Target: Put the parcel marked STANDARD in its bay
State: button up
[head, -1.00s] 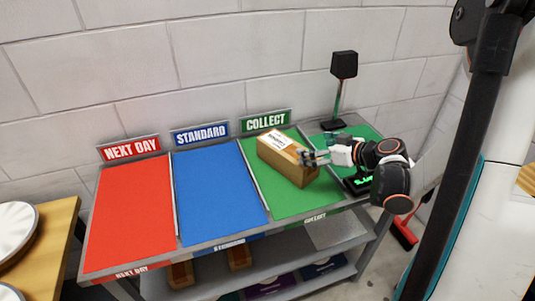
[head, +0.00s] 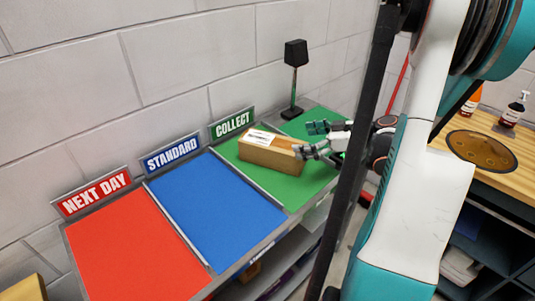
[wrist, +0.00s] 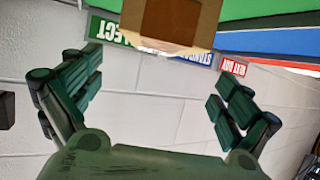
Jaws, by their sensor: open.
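The parcel (head: 270,152) is a long brown box with a white label on top, its print too small to read. It lies on the green COLLECT bay (head: 300,188). The blue STANDARD bay (head: 215,208) is bare, left of it. My gripper (head: 304,139) is open and empty at the parcel's right end, fingers spread. The lower finger overlaps the parcel's end in the head view, so I cannot tell whether they touch. In the wrist view, the parcel's end (wrist: 172,20) shows at the top, beyond my open fingers (wrist: 155,80).
The red NEXT DAY bay (head: 135,250) is empty at the left. Thin metal dividers separate the bays. Upright signs line the back edge, including the STANDARD sign (head: 171,154). A black post-mounted box (head: 295,54) stands at the back right. A wooden counter (head: 510,150) is at far right.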

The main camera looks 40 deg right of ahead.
aim_at(275, 142)
jog(key=b+x, duration=0.3)
jog(key=x, duration=0.8)
jog(key=shift+w+f+b, duration=0.15)
jog(key=shift+w+b, duration=0.05)
jog(key=shift+b, duration=0.15)
jog(key=shift+d, duration=0.1)
jog(key=shift+c, duration=0.6)
jog(key=shift+s, duration=0.15)
jog(key=c, duration=2)
jog(key=shift+o, duration=0.2)
notch_tip(275, 142, up, 20)
jog(key=p, duration=0.7)
